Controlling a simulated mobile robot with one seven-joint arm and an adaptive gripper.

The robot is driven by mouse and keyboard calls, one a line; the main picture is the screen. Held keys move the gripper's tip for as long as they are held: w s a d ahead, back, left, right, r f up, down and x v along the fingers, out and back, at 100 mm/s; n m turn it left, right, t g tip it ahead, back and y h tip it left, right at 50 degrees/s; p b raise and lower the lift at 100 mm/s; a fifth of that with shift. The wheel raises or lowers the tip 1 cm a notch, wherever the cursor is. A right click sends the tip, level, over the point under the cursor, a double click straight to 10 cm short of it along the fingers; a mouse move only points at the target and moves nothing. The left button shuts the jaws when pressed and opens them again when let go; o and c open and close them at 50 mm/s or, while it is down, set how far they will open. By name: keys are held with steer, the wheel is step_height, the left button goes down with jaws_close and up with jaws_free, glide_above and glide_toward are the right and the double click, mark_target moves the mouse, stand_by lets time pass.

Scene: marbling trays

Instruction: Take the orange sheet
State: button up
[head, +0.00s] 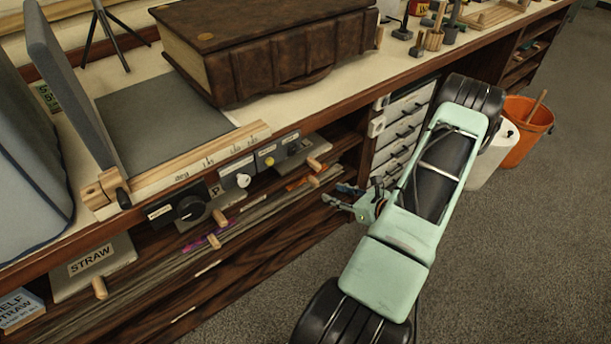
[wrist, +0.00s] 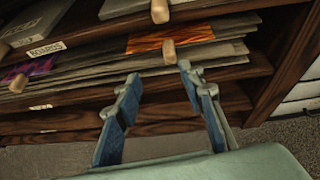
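The orange sheet (wrist: 172,38) has dark marbling and lies in the shelf stack under the bench. Its front edge shows, with a wooden peg (wrist: 168,52) in front of it; the rest is hidden in the shelf. In the head view only a thin orange strip (head: 297,184) shows. My gripper (wrist: 160,80) has blue fingers spread well apart with nothing between them. In the wrist view it is in front of the shelf, its opening just below the orange sheet's edge. In the head view my gripper (head: 336,194) is beside the shelf's right part, apart from the sheet.
A purple sheet (wrist: 33,68) sticks out further left in the stack. Shelf boards (wrist: 215,93) and a wooden side panel (wrist: 285,60) bound the stack. The bench top (head: 350,95) overhangs, bearing a big brown book (head: 275,50). An orange bucket (head: 525,135) stands behind my arm; front floor is clear.

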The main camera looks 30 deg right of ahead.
mark_target(318, 184)
steer(key=shift+m+t+h, duration=0.4)
steer(key=shift+m, duration=0.2)
steer(key=b+x, duration=0.1)
steer(key=x, duration=0.2)
steer(key=b+x, duration=0.1)
steer(key=x, duration=0.3)
steer(key=d+f+b+x, duration=0.1)
steer(key=x, duration=0.3)
steer(key=shift+s, duration=0.2)
steer(key=shift+r, duration=0.1)
steer(key=c, duration=0.9)
